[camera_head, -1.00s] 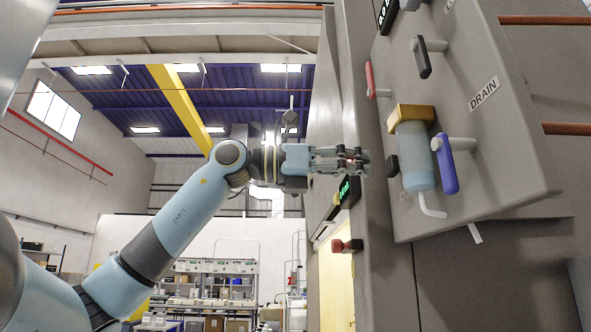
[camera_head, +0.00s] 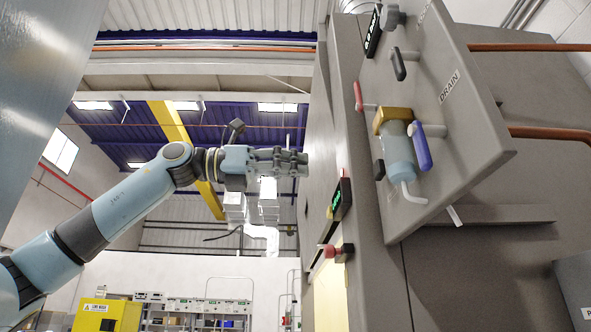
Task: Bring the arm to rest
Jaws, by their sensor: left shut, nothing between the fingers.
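My left arm reaches in from the left, and its gripper (camera_head: 290,162) points right with the fingers shut and empty. In the picture it lies a little left of the grey cabinet (camera_head: 375,270) and does not appear to touch it. The grey panel (camera_head: 450,130) is to the right of the gripper. It carries a light blue cylinder with a brass cap (camera_head: 398,150), a blue lever (camera_head: 421,146), a red lever (camera_head: 358,96) and a black lever (camera_head: 398,64). My right gripper is not in view.
A green-lit display (camera_head: 337,199) and a red button (camera_head: 331,251) stick out of the cabinet's side below the gripper. Copper pipes (camera_head: 530,47) run behind the panel. A yellow cabinet (camera_head: 106,314) and shelves (camera_head: 190,308) stand far back. The space left of the cabinet looks open.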

